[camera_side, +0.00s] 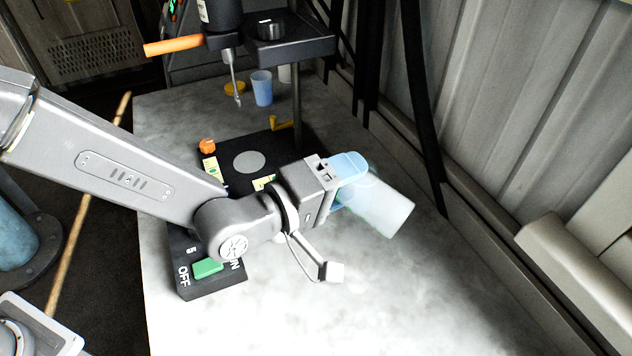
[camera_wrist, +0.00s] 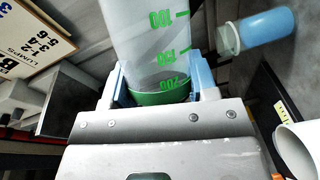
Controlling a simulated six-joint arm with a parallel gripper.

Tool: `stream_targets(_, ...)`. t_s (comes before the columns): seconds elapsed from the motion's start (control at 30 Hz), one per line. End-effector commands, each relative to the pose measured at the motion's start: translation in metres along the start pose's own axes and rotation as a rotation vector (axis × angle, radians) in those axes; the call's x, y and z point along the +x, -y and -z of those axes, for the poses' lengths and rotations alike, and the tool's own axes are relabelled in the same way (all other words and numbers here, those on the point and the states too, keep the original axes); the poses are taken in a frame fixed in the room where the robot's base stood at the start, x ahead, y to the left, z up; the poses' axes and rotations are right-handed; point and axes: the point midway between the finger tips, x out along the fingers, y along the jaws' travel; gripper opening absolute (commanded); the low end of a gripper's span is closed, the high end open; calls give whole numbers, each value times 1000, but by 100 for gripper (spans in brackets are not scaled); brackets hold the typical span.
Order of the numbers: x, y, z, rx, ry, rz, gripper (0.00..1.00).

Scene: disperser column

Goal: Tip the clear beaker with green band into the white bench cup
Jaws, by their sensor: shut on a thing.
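My gripper (camera_side: 350,180) has blue fingers and is shut on the clear beaker (camera_side: 378,205). The beaker is tilted well over in the side view, above the right part of the bench. In the wrist view the beaker (camera_wrist: 150,45) sits between the fingers, with green markings upside down and its green band (camera_wrist: 160,97) close to the gripper. A white cup (camera_wrist: 302,150) shows at the lower right of the wrist view, apart from the beaker and cut by the frame edge.
The black stand base (camera_side: 232,172) and switch box (camera_side: 210,270) lie left of my gripper. The front bench (camera_side: 300,320) is clear; a wall rises right.

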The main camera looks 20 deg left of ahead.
Motion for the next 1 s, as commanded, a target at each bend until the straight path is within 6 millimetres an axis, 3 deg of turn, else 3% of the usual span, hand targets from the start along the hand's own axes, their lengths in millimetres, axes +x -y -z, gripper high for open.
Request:
stream_targets(0.03, 4, -12, -4, 106, 35, 19, 11)
stream_targets(0.3, 11, -42, -19, 685, 192, 116, 11)
stream_targets(0.6, 11, -83, -19, 1256, 309, 87, 11)
stream_targets(1.0, 8, -93, -14, 1387, 338, 59, 11)
